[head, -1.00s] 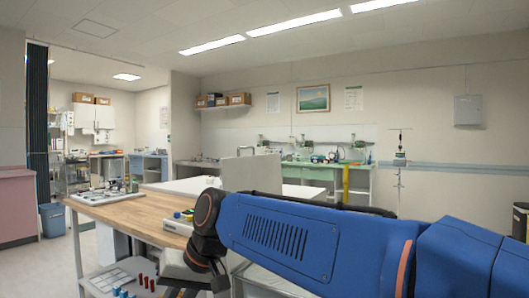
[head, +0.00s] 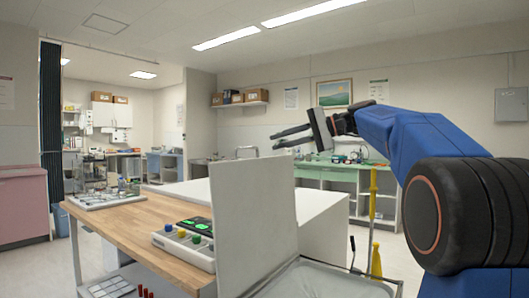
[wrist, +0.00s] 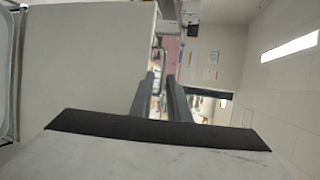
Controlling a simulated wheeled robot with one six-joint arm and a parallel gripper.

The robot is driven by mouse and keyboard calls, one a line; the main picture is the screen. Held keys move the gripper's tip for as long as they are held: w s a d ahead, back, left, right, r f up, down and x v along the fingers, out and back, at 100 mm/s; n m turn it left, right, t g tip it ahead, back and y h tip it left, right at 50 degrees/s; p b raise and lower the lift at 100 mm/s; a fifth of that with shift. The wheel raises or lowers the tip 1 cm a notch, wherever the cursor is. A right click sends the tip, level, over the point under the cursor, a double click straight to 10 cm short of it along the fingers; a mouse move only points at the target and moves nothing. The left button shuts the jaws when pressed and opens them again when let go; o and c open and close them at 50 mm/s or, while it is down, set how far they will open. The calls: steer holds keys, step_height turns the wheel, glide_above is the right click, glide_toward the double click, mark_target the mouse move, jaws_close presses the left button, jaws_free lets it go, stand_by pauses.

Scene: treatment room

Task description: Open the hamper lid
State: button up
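The hamper lid (head: 255,220) is a pale grey panel standing upright, close in front of me at the centre of the head view. The hamper (head: 325,281) shows at the bottom edge as a metal-framed rim with a pale inside; its lower part is out of view. My gripper (head: 282,138) is up behind and above the lid's right side, fingers pointing left. The fingers are apart with nothing between them, also in the wrist view (wrist: 160,100). A large pale panel (wrist: 85,60), probably the lid, fills the wrist view's left side. I see no contact between gripper and lid.
A wooden table (head: 130,215) with a tray (head: 105,199) and a button panel (head: 185,243) stands left of the lid. A white block-like unit (head: 325,215) is behind it. A yellow pole (head: 373,215) stands to the right. Open floor lies at far left.

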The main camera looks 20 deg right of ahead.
mark_target(235, 151)
steer(key=w+r+x, duration=0.1)
steer(key=x, duration=1.5)
steer(key=shift+d, duration=0.15)
steer(key=shift+w, duration=0.1)
steer(key=shift+c, duration=0.6)
jaws_close()
stand_by(0.6)
